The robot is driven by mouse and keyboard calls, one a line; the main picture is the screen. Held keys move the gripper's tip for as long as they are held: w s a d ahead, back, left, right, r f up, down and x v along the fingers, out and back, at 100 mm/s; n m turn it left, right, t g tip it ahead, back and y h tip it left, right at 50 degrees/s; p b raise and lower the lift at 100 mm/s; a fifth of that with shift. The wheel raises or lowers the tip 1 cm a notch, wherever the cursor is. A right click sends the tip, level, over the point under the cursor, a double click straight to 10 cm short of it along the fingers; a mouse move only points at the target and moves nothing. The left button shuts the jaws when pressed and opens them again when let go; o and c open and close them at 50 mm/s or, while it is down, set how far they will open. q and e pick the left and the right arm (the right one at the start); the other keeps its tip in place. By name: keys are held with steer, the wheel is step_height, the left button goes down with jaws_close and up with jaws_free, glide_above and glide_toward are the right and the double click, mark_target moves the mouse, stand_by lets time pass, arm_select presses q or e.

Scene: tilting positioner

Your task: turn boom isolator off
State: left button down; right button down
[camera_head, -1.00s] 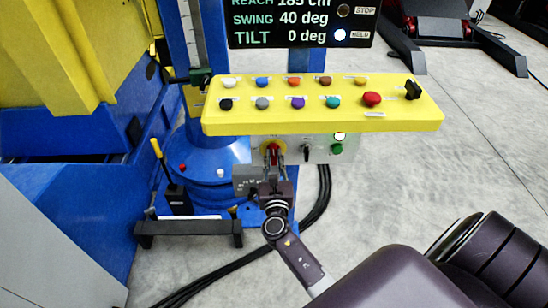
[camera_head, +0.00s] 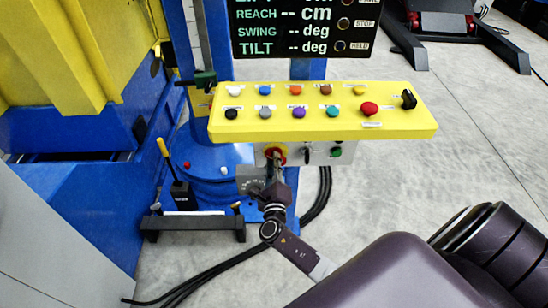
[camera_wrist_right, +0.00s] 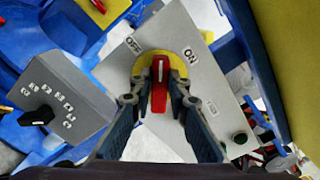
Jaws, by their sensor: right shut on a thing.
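The boom isolator is a red handle (camera_wrist_right: 159,88) with a white line, on a yellow round plate (camera_wrist_right: 150,62) on a grey box face. In the right wrist view the handle stands upright in the picture, its line pointing between the OFF label (camera_wrist_right: 132,45) and the ON label (camera_wrist_right: 190,56). My right gripper (camera_wrist_right: 160,103) is shut on the handle, one finger on each side. In the head view the isolator (camera_head: 282,150) sits under the yellow console, partly hidden by my right gripper (camera_head: 275,165). My left gripper is not in view.
The yellow console (camera_head: 320,127) with coloured buttons overhangs the isolator. The display (camera_head: 290,30) above shows dashes, its lamps dark. A grey selector box (camera_wrist_right: 60,100) is close on the left of my gripper. Black cables (camera_head: 318,195) run on the floor.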

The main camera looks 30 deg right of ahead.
steer(key=n+p, duration=0.1)
steer(key=n, duration=0.1)
steer(key=n+p, duration=0.1)
steer(key=n, duration=0.2)
steer(key=shift+a+f, duration=0.1)
steer(key=shift+f, duration=0.1)
steer(key=shift+f+n+p, duration=0.2)
steer(key=shift+n+p, duration=0.5)
steer(key=shift+n, duration=0.6)
steer(key=shift+f+n, duration=0.1)
steer(key=shift+n, duration=0.2)
steer(key=c, duration=1.8)
jaws_free()
steer(key=shift+c, duration=0.2)
steer(key=v, duration=1.2)
